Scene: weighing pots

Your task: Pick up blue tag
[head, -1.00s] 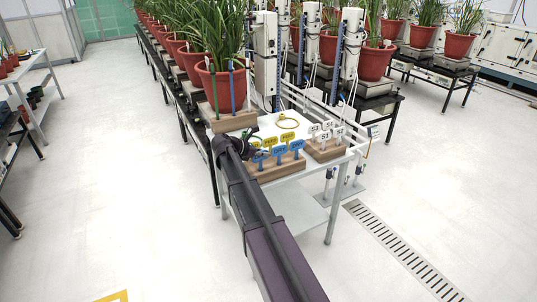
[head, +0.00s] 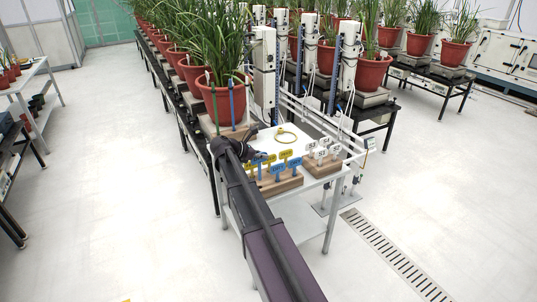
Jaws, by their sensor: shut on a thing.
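My gripper (head: 257,155) is at the left end of a wooden block (head: 280,183) on the white table. It appears shut on a blue tag (head: 259,162), which sits close under the dark fingers. The grip itself is small and partly hidden by my wrist. Two more blue tags (head: 278,168) (head: 295,165) stand upright in the front of the block, to the right of my gripper. Yellow tags (head: 285,154) stand behind them.
A second wooden block (head: 322,166) with several white tags is at the right. Green and blue stakes (head: 232,103) stand at the back left, near a potted plant (head: 221,101).

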